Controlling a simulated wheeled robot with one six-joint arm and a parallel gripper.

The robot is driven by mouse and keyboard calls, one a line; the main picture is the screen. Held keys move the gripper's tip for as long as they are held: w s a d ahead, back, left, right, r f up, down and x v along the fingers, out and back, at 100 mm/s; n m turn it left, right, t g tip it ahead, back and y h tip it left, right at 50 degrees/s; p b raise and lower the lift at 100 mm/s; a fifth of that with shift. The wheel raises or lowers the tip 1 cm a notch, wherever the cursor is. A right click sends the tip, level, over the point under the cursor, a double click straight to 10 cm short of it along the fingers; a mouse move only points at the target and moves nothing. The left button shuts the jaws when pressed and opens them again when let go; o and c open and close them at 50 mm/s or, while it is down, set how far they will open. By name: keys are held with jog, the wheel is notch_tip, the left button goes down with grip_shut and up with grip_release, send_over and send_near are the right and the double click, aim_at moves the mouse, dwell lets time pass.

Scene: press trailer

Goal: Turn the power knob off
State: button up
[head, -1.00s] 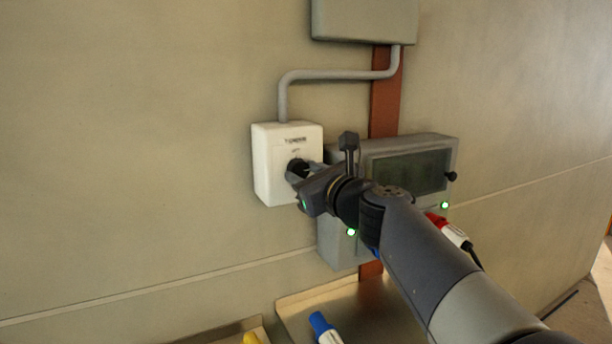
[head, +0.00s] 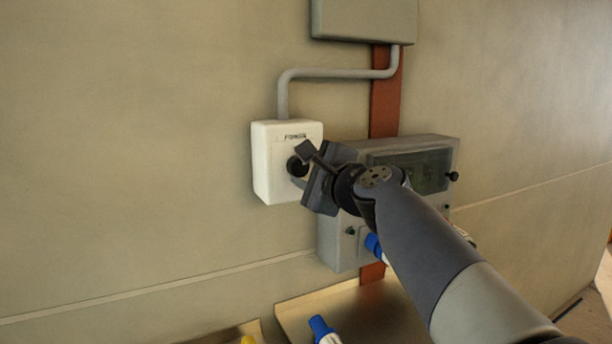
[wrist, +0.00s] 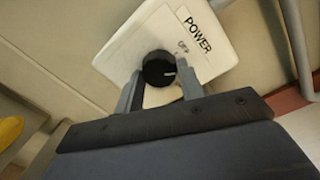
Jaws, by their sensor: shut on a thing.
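The black round power knob (wrist: 158,68) sits on the white switch box (wrist: 125,50) on the wall. The box is also in the head view (head: 270,165), with the knob (head: 296,166) partly covered by my gripper. My gripper (wrist: 159,76) is shut on the knob, one finger on each side of it. The knob's white pointer mark points right in the wrist view, toward the right finger. The OFF label (wrist: 183,46) is up and right of the knob, beside the POWER label (wrist: 198,34).
A grey panel box (head: 340,250) with a dark display (head: 430,165) stands right of the switch box, partly behind my arm. A conduit (head: 340,75) runs above. Below are trays with a blue plug (head: 322,328) and a yellow one (head: 249,340). The left wall is clear.

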jog(key=n+b, duration=0.1)
jog(key=n, duration=0.2)
jog(key=shift+f, duration=0.1)
jog(key=shift+a+n+h+b, duration=0.1)
jog(key=shift+n+h+b, duration=0.2)
jog(key=shift+n+b, duration=1)
jog(key=shift+n+p, duration=0.55)
jog(key=shift+n, duration=0.05)
jog(key=o, duration=1)
jog(key=shift+s, duration=0.1)
jog(key=b+v, duration=0.1)
jog(key=v, duration=0.9)
jog(key=shift+s+b, duration=0.3)
jog(key=shift+b, duration=0.05)
